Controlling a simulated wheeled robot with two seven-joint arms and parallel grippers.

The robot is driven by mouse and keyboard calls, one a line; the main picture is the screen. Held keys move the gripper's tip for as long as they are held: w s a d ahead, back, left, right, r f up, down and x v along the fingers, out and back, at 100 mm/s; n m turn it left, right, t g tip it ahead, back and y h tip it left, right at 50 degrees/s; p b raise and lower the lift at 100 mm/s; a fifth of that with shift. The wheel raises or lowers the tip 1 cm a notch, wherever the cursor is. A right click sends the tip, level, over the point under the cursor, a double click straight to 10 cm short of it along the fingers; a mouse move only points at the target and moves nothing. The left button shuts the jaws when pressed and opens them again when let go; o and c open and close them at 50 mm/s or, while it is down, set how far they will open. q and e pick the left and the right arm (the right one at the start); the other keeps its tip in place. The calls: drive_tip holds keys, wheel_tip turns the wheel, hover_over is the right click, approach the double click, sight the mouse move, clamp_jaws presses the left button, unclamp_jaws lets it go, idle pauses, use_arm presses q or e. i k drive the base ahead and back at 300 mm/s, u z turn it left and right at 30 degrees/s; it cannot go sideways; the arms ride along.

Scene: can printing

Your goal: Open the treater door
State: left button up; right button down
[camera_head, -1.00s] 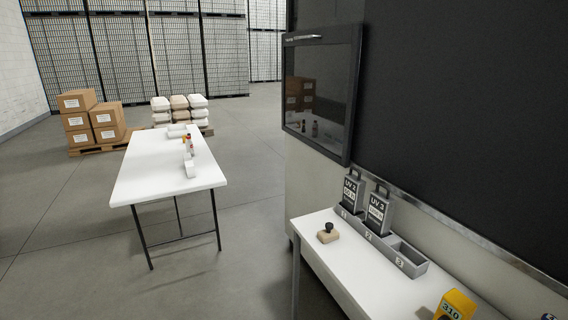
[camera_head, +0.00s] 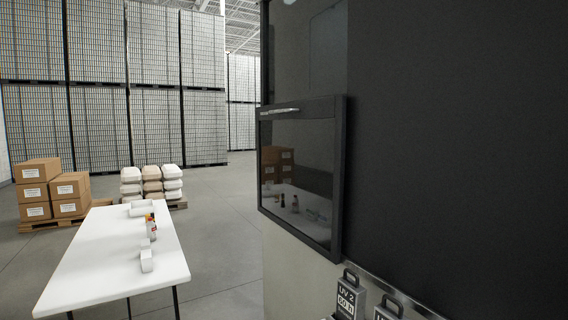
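The treater door (camera_head: 298,172) is a dark-framed, glossy glass panel on the side of the large dark machine (camera_head: 450,150). A light metal handle bar (camera_head: 279,111) runs along its top edge at the left. The door looks closed, lying against the machine side. Its glass reflects boxes and a table. Neither of my grippers is in view.
A white table (camera_head: 115,250) with bottles (camera_head: 151,226) and small white trays stands to the left. Boxes (camera_head: 52,190) and stacked sacks (camera_head: 151,185) sit on pallets behind it. UV lamp units (camera_head: 349,296) stand below the door. Open floor lies between table and machine.

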sight(301, 144)
drive_tip(key=k, duration=0.5)
drive_tip(key=u, duration=1)
drive_tip(key=i, duration=2.95)
drive_tip(key=z, duration=3.2)
